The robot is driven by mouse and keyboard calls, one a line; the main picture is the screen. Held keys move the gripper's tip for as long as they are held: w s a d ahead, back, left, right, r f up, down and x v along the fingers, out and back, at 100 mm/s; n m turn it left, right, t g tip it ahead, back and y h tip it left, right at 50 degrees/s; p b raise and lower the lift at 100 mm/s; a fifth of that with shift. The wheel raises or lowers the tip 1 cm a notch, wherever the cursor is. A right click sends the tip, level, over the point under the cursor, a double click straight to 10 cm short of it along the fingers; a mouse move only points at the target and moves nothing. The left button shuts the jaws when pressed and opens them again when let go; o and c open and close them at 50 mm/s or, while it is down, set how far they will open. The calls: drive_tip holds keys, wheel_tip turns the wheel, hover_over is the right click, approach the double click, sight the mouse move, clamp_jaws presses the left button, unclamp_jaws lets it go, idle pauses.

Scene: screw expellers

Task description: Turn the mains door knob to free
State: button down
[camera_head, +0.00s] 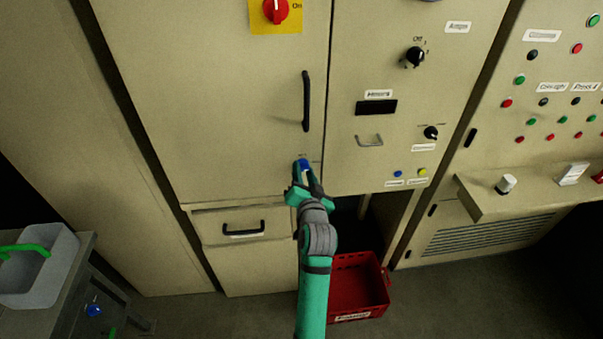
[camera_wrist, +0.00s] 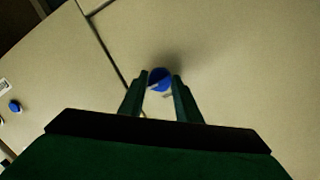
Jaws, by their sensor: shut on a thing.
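The mains door (camera_head: 225,110) is a tall beige cabinet door that looks closed, with a black vertical handle (camera_head: 306,101). A blue knob (camera_head: 303,164) sits low on it, near its right edge. My gripper (camera_head: 304,176) reaches up to this knob from below. In the wrist view the knob (camera_wrist: 160,79) lies between the two fingertips (camera_wrist: 161,84), which are shut on it. A pale strip shows across the knob's lower side. The fingers and the angle of view hide any marks around the knob.
A red and yellow switch (camera_head: 275,10) is above on the same door. A panel with black knobs (camera_head: 414,57) and a small handle (camera_head: 369,141) is to the right. A drawer (camera_head: 242,222) and a red crate (camera_head: 357,285) are below. A grey sink (camera_head: 40,265) stands at left.

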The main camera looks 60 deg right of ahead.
drive_tip(key=c, duration=1.3)
unclamp_jaws()
drive_tip(key=shift+c, duration=0.2)
drive_tip(key=v, duration=1)
drive_tip(key=shift+s+a, duration=0.2)
drive_tip(key=shift+a, duration=0.1)
